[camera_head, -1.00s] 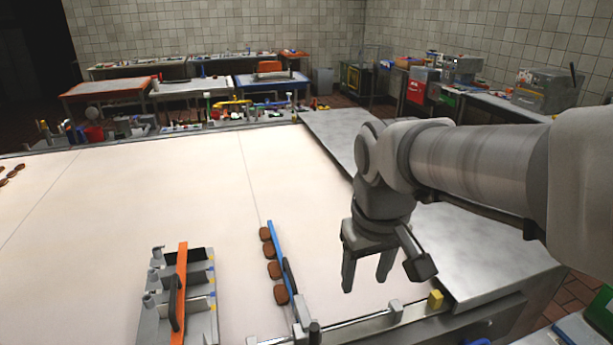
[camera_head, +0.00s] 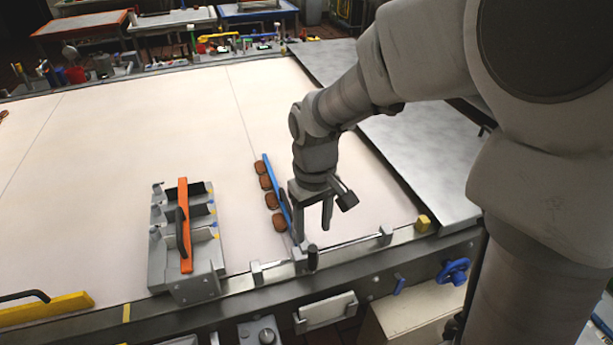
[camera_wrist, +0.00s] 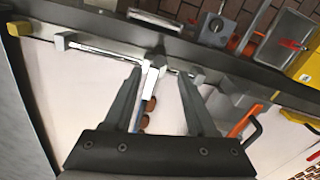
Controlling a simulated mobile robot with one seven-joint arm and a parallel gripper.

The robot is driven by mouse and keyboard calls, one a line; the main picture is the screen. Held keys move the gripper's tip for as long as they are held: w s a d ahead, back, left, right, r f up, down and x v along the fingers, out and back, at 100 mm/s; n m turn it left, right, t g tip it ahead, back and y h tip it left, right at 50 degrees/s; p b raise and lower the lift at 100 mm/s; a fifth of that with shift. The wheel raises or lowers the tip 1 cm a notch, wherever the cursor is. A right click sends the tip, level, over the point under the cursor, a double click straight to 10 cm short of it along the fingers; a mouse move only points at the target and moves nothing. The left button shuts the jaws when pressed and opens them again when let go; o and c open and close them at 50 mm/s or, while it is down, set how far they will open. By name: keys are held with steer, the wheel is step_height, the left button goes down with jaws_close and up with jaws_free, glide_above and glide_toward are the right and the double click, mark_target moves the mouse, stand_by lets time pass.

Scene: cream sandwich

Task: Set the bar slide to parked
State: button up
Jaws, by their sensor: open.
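The carriage sits on a metal rail (camera_head: 345,250) along the table's front edge. Brown cream-sandwich pieces (camera_head: 271,201) lie in a row along the bar's left side. My gripper (camera_head: 312,230) is open, pointing down just behind the carriage. In the wrist view, the carriage (camera_wrist: 153,68) shows between the open fingers, apparently not held. The gripper hides part of the bar.
A yellow block (camera_head: 423,222) stands near the rail's right end. A yellow bar (camera_head: 50,308) lies at the front left. The pale table between is mostly clear.

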mark_target(313, 245)
step_height(313, 245, down, 9)
steer(key=shift+f, duration=0.1)
stand_by(0.3)
jaws_close()
stand_by(1.3)
